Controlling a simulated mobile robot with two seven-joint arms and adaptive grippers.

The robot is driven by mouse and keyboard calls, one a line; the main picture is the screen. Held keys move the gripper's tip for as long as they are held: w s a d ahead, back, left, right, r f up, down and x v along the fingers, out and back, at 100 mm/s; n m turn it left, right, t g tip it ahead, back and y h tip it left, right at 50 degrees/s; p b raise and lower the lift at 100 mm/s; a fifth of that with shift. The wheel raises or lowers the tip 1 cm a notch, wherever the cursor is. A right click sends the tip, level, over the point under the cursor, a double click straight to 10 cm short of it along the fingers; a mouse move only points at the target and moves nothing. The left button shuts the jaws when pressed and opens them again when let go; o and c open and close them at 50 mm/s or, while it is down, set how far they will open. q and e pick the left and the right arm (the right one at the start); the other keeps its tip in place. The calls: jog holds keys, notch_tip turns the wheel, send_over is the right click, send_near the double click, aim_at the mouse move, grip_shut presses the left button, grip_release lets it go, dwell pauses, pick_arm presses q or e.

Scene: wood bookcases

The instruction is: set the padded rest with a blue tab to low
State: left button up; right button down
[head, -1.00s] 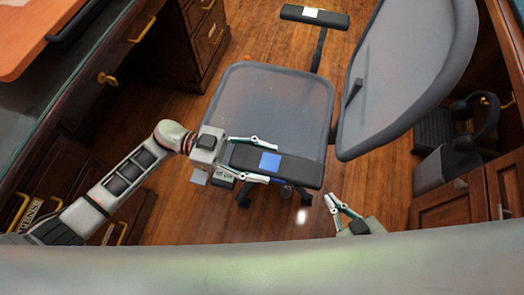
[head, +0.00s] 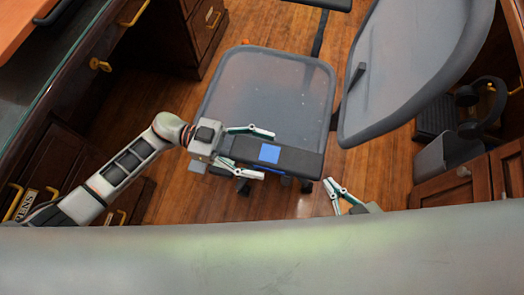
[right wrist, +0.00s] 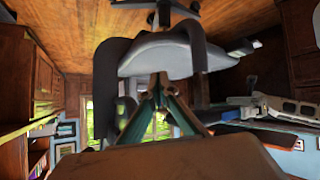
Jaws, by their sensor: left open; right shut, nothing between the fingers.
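The padded rest with the blue tab (head: 269,153) is a black armrest pad on the near side of a grey office chair, in the head view. My left gripper (head: 267,155) is open, with one finger along each long side of the pad. I cannot tell whether the fingers touch it. The pad's support below is mostly hidden. My right gripper (head: 330,186) is shut and empty, to the right of and below the pad. In the right wrist view its fingers (right wrist: 158,82) meet in front of the chair.
The chair seat (head: 265,85) and tilted backrest (head: 415,60) lie beyond the pad. The other armrest (head: 330,3) is cut off at the top edge. A desk with drawers (head: 75,90) stands left, and a cabinet (head: 465,178) right. Bare wooden floor (head: 380,180) lies between.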

pick_arm(q)
jog(key=v, duration=1.1)
jog(key=shift+a, duration=0.15)
jog(key=shift+w+r, duration=0.1)
